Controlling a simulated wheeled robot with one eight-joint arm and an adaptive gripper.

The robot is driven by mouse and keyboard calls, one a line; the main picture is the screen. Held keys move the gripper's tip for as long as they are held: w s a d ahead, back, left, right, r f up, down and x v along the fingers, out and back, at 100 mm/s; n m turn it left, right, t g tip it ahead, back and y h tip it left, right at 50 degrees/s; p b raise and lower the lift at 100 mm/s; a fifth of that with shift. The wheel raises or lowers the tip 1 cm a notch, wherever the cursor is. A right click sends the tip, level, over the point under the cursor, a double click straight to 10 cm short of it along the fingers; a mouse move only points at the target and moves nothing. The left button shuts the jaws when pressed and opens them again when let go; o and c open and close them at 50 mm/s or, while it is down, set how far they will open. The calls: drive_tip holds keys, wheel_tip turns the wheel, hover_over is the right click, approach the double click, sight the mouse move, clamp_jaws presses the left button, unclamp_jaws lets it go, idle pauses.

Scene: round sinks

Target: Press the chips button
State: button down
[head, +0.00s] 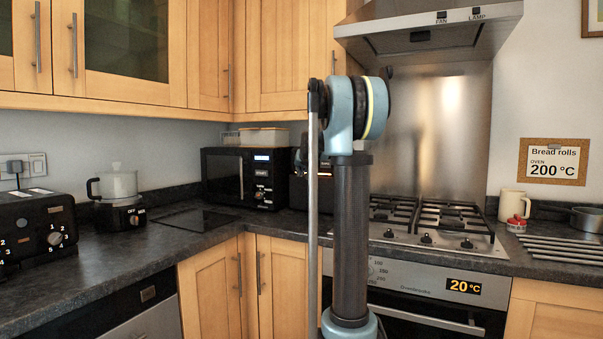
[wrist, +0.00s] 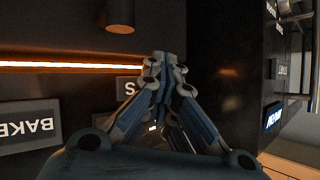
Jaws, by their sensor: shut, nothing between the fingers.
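In the wrist view my gripper (wrist: 165,65) is shut and empty, its fingertips together in front of a dark appliance panel (wrist: 60,85). A dark label (wrist: 127,86) ending in an upside-down "S" is partly covered by the fingers; the rest of its word is hidden. I see no chips button clearly; whether the fingertips touch anything, I cannot tell. An upside-down "BAKE" label (wrist: 28,125) is to the left. In the head view the black appliance (head: 325,187) shows in part behind my arm, which hides my gripper there.
A glowing orange strip (wrist: 70,66) and a round knob (wrist: 120,14) are on the panel. The black microwave (head: 222,175) stands close on the left of the appliance in the head view. The gas hob (head: 430,222) is on the right.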

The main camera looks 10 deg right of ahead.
drive_tip(key=shift+s+a, duration=0.5)
drive_tip(key=shift+s, duration=0.15)
drive_tip(key=shift+s+a, duration=0.75)
drive_tip(key=shift+s, duration=0.3)
drive_tip(key=shift+s+a, duration=0.7)
drive_tip(key=shift+s, duration=0.3)
drive_tip(key=s+f+n+g, duration=0.1)
drive_tip(key=s+f+g, duration=0.2)
drive_tip(key=s+f, duration=0.8)
drive_tip(key=s+f+g, duration=0.3)
drive_tip(key=s+f, duration=0.9)
drive_tip(key=s, duration=1.3)
drive_tip(key=s+f+n+g, duration=0.1)
drive_tip(key=s+f+g, duration=0.3)
drive_tip(key=s+f, duration=0.8)
drive_tip(key=s, duration=0.6)
drive_tip(key=shift+s+d+f+n, duration=0.2)
drive_tip(key=shift+d+n, duration=0.1)
